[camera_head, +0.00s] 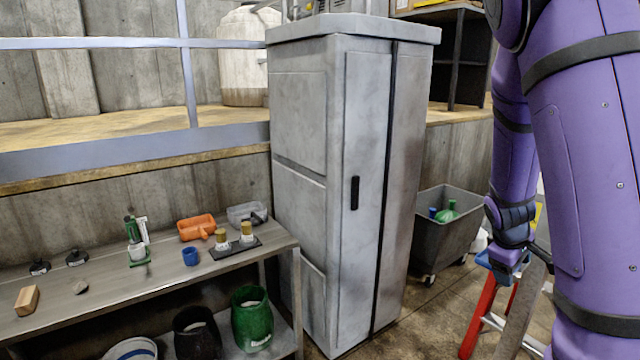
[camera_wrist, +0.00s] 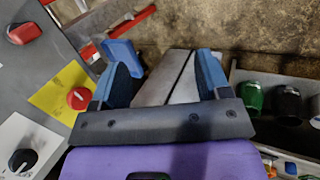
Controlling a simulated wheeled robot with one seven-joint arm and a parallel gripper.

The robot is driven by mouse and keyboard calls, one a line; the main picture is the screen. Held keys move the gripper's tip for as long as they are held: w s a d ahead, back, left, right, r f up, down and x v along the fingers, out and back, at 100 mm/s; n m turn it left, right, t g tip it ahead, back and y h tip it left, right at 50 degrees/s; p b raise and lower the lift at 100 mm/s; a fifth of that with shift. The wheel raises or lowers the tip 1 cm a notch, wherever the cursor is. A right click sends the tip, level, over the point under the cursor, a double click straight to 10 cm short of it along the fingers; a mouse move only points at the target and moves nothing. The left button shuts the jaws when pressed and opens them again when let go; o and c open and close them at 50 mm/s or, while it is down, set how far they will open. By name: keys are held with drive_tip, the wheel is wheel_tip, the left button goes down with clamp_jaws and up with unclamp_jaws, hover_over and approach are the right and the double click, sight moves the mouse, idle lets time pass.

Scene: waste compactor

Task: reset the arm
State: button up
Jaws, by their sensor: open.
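My purple arm (camera_head: 600,150) fills the right side of the head view, bent, with its lower end hanging in front of a stepladder (camera_head: 480,315) with red and grey legs. In the wrist view my gripper (camera_wrist: 163,62) has its two blue fingers wide apart. Nothing is held between them. Beyond the fingers is a grey surface with a dark seam, which looks like the tall cabinet (camera_head: 345,190). In the head view the gripper's fingers are hard to tell from the blue ladder top.
A wheeled grey bin (camera_head: 440,235) stands right of the cabinet. In the wrist view, a panel with a red button (camera_wrist: 79,98) and black knob (camera_wrist: 22,161) lies left.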

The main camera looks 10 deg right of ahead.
drive_tip(key=s+a+r+m+t+y, duration=0.1)
drive_tip(key=s+a+r+y, duration=0.1)
drive_tip(key=a+r, duration=0.45)
drive_tip(key=s+a+r+m+t+y, duration=0.2)
drive_tip(key=s+a+r, duration=0.1)
drive_tip(key=a+r, duration=0.4)
drive_tip(key=s+a+r+t+y, duration=0.1)
drive_tip(key=s+a+r, duration=0.7)
drive_tip(key=s+a, duration=0.3)
drive_tip(key=shift+s+m, duration=0.4)
drive_tip(key=shift+s, duration=0.35)
drive_tip(key=shift+r, duration=0.1)
